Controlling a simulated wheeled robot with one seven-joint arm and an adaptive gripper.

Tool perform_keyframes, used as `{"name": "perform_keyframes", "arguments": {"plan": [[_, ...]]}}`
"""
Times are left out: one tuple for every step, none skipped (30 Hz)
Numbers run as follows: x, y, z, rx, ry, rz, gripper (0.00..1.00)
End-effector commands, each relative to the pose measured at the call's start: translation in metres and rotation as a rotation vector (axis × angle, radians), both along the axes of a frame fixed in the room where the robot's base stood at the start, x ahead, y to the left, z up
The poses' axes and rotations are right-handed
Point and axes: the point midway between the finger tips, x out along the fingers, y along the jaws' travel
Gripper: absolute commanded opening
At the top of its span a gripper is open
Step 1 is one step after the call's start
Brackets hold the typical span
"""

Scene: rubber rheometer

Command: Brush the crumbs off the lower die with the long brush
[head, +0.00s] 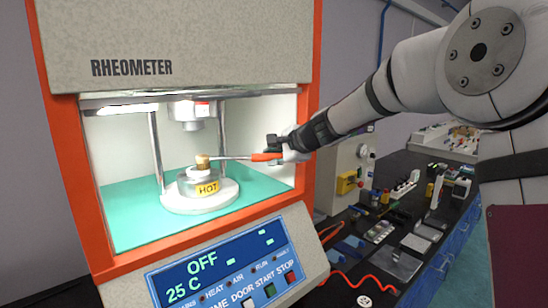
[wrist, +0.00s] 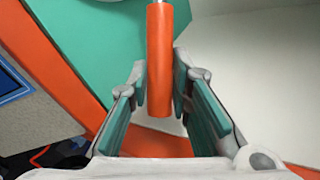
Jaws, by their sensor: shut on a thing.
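My gripper (head: 292,152) is at the right side of the rheometer's open chamber, shut on the orange handle of the long brush (head: 268,156). In the wrist view, the orange handle (wrist: 160,65) lies between the two finger pads of my gripper (wrist: 163,88). The brush reaches left into the chamber, and its tan head (head: 203,161) is at the top of the lower die (head: 197,185), which carries a yellow HOT label. I cannot tell whether the bristles touch the die. Crumbs are too small to make out.
The rheometer (head: 190,45) has an orange frame around the chamber, close to my gripper. The upper die (head: 190,112) hangs above the lower die between metal posts. The display reads OFF and 25 C. A dark bench (head: 420,190) with several small items stands at the right.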

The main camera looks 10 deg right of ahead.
Motion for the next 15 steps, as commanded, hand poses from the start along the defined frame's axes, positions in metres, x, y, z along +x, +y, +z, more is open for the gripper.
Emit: {"name": "perform_keyframes", "arguments": {"plan": [[0.003, 0.003, 0.000, -0.001, 0.000, 0.002, 0.00], [0.004, 0.004, 0.000, -0.001, 0.000, 0.002, 0.00], [0.006, 0.005, 0.000, -0.001, 0.000, 0.002, 0.00], [0.008, 0.006, 0.000, -0.001, 0.000, 0.002, 0.00], [0.009, 0.007, 0.000, -0.001, 0.000, 0.002, 0.00], [0.012, 0.009, 0.000, -0.001, 0.000, 0.002, 0.00], [0.013, 0.010, 0.000, 0.000, 0.000, 0.002, 0.00], [0.015, 0.011, 0.000, 0.000, 0.000, 0.002, 0.00], [0.017, 0.012, 0.001, 0.000, 0.000, 0.001, 0.00], [0.018, 0.013, 0.001, -0.002, -0.001, 0.001, 0.00], [0.019, 0.013, 0.000, -0.002, -0.001, 0.001, 0.00], [0.020, 0.014, 0.000, -0.001, 0.001, 0.001, 0.00], [0.021, 0.015, 0.000, -0.001, 0.000, 0.001, 0.00], [0.021, 0.015, 0.000, 0.000, 0.000, 0.000, 0.00], [0.022, 0.015, 0.000, 0.000, 0.000, 0.000, 0.00]]}}
